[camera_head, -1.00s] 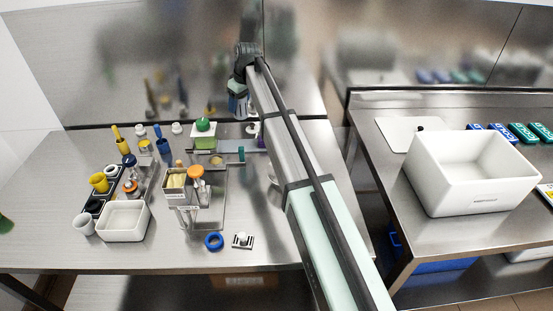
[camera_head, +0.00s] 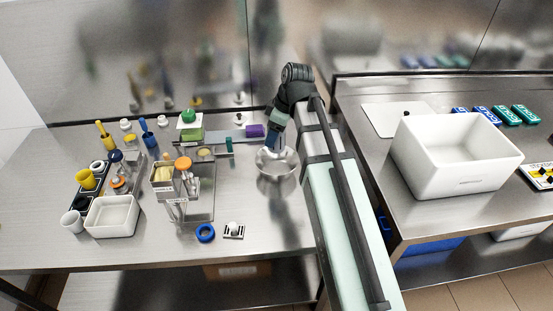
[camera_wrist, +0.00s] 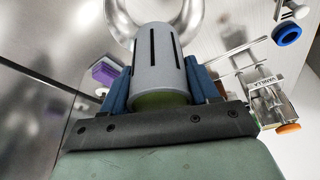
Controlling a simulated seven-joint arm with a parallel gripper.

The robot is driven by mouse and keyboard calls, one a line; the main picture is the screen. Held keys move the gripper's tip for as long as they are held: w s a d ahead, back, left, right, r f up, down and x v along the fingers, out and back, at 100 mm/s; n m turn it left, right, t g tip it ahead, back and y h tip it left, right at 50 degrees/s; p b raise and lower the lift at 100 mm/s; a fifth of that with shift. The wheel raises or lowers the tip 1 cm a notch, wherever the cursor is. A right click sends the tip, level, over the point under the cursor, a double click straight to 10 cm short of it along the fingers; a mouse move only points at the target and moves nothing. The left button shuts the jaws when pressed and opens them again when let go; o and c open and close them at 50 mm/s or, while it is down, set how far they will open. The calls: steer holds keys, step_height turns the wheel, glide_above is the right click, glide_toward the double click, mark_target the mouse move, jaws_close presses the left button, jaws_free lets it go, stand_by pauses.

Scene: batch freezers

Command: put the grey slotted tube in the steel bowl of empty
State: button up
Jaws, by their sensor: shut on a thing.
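My gripper (camera_wrist: 160,84) is shut on the grey slotted tube (camera_wrist: 157,58), with a blue finger on either side of it in the wrist view. Dark slots run along the tube's grey wall. The steel bowl (camera_head: 277,172) stands on the table right of centre. Its shiny rim also shows in the wrist view (camera_wrist: 192,14), beyond the tube's far end. The tube is mostly hidden by my gripper in the head view.
A purple block (camera_head: 255,131) sits behind the bowl to the left. A steel stand holding containers (camera_head: 178,190), a blue ring (camera_head: 205,233) and a small striped piece (camera_head: 233,231) are left of the bowl. A large white bin (camera_head: 455,180) is on the right table.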

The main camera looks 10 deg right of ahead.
steer(key=shift+f+n, duration=0.3)
steer(key=shift+f, duration=4.7)
steer(key=shift+f, duration=0.15)
steer(key=o, duration=1.2)
steer(key=v, duration=1.2)
